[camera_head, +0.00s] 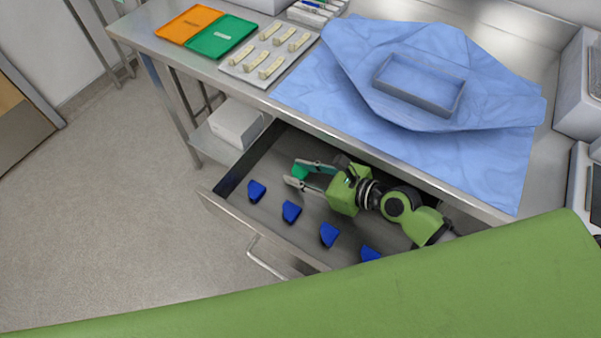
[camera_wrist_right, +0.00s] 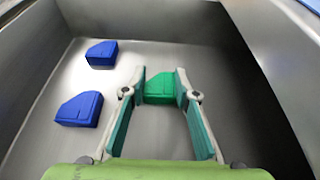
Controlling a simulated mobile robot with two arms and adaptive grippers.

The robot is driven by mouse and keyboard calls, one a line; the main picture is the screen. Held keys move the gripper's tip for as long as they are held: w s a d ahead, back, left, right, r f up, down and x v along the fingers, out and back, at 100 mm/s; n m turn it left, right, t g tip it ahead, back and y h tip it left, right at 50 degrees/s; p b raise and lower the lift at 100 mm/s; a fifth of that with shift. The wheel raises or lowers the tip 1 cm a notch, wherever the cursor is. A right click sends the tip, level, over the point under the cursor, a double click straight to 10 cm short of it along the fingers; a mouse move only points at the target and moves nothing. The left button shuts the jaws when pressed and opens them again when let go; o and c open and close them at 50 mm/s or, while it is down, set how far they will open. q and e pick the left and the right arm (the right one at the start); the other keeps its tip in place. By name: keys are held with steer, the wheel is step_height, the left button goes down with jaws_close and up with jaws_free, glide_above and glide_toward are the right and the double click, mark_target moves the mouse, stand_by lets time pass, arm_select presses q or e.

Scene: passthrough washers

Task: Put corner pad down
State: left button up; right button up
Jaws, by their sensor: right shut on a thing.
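My right gripper (camera_head: 296,175) reaches into the open metal drawer (camera_head: 262,253). It is shut on a green corner pad (camera_head: 300,172). In the right wrist view the green pad (camera_wrist_right: 159,88) sits between the fingertips, low over or on the drawer floor; I cannot tell whether it touches the floor. Several blue corner pads stand in a row along the drawer's front, among them one at the left end (camera_head: 256,191) and one beside it (camera_head: 291,211). Two blue pads (camera_wrist_right: 101,54) (camera_wrist_right: 79,109) show left of the gripper in the right wrist view. My left gripper is not in view.
A steel table (camera_head: 160,48) stands above the drawer. On it lie an orange tray (camera_head: 190,23), a green tray (camera_head: 222,36), a plate with several beige pieces (camera_head: 240,68), and blue cloth with a grey rectangular frame (camera_head: 420,84). Drawer walls surround the gripper closely.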

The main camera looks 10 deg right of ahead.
steer(key=shift+r, duration=0.1)
steer(key=o, duration=0.8)
steer(key=shift+c, duration=0.2)
steer(key=shift+r, duration=0.1)
steer(key=shift+s+d, duration=0.2)
steer(key=shift+s, duration=0.1)
steer(key=v, duration=0.9)
steer(key=shift+s+d+b, duration=0.2)
steer(key=shift+s+b, duration=0.05)
steer(key=shift+b, duration=0.15)
steer(key=shift+v, duration=0.85)
